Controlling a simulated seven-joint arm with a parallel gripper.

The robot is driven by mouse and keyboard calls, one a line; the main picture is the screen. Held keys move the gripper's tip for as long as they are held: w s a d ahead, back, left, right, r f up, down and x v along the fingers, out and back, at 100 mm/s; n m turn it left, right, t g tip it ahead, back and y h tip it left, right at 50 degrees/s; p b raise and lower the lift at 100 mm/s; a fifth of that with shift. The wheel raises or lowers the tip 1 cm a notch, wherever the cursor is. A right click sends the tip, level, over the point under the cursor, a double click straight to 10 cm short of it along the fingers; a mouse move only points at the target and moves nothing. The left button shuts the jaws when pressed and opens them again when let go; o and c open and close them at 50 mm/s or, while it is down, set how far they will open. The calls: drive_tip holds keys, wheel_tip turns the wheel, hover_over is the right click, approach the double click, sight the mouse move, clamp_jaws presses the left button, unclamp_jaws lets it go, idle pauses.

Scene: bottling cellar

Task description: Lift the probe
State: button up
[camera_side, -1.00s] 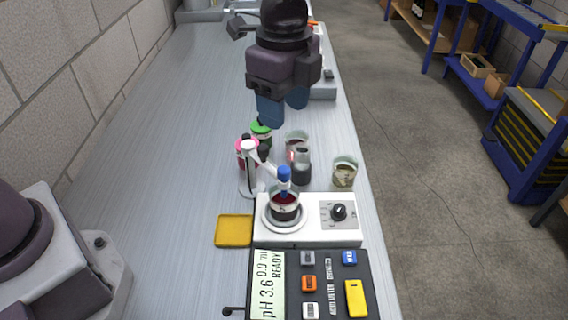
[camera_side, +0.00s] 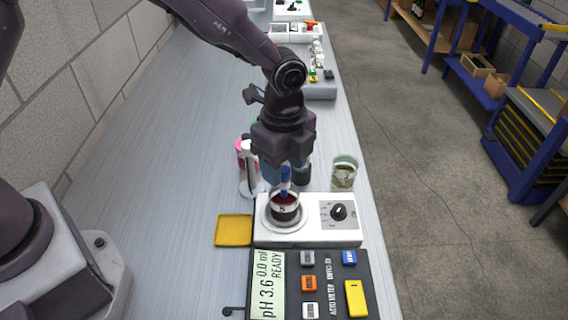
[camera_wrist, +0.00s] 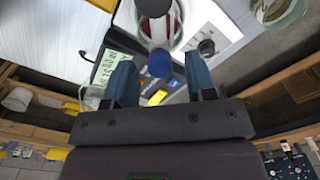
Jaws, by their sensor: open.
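The probe (camera_side: 285,175) has a blue cap and stands in a small beaker of dark red liquid (camera_side: 285,206) on the white stirrer (camera_side: 315,236). In the wrist view its round blue cap (camera_wrist: 160,63) shows between my two blue fingers. My gripper (camera_wrist: 160,80) is open, with a finger on each side of the cap and visible gaps. In the side view my gripper (camera_side: 284,172) is just above and behind the beaker, and its body hides part of the probe holder and the glassware behind.
A meter (camera_side: 312,284) reading pH 3.6 stands in front of the stirrer. A yellow tray (camera_side: 234,230) lies to its left, and a beaker of pale liquid (camera_side: 344,172) stands at the right. The bench at left (camera_side: 165,180) is clear.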

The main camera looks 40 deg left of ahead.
drive_tip(key=shift+f, duration=0.25)
clamp_jaws()
drive_tip(key=shift+r, duration=2.6)
unclamp_jaws()
wheel_tip(320, 180, up, 13)
